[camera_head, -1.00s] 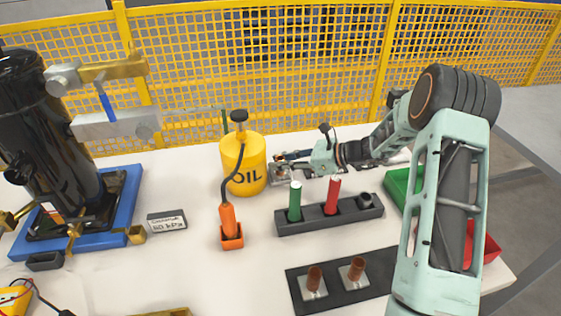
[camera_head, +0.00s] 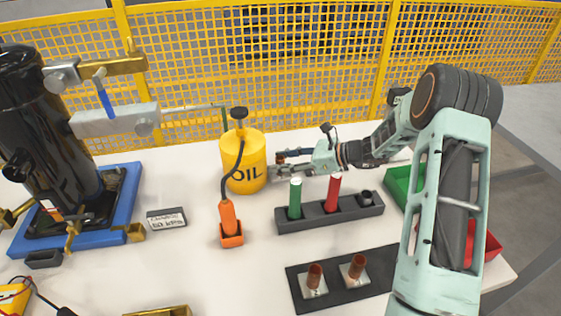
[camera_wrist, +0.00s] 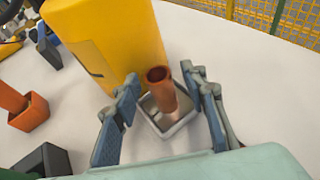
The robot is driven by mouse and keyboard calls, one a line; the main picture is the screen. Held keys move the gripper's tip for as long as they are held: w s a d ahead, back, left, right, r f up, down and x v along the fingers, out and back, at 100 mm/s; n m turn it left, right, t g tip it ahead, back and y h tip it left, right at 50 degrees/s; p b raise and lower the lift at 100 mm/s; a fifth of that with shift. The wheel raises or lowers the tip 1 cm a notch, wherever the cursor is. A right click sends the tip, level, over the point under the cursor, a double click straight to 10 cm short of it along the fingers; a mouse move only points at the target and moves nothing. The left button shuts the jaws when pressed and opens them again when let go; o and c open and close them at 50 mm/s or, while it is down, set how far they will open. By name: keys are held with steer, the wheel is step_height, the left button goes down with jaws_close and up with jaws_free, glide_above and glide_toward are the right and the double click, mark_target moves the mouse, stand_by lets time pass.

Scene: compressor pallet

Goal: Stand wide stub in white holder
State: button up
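In the wrist view a copper-coloured hollow stub (camera_wrist: 160,86) has its lower end inside a small square white holder (camera_wrist: 181,126), beside the yellow oil can. It leans a little in the picture; I cannot tell whether it is truly tilted. My gripper (camera_wrist: 165,100) is open, one blue-grey finger on each side of the stub, with gaps visible on both sides. In the head view my gripper (camera_head: 283,166) is low at the can's right side, and the stub there is hidden or too small to make out.
The oil can (camera_head: 243,160) stands close to my fingers. A dark rack (camera_head: 319,216) holds a green and a red cylinder. Nearer, a dark plate (camera_head: 336,293) carries two copper stubs on pale square bases. Green (camera_head: 398,186) and red (camera_head: 490,246) bins are at right.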

steer(key=v, duration=1.1)
steer(key=shift+s+d, duration=0.15)
steer(key=shift+d, duration=0.15)
steer(key=shift+d+r, duration=0.1)
steer(key=shift+r, duration=0.05)
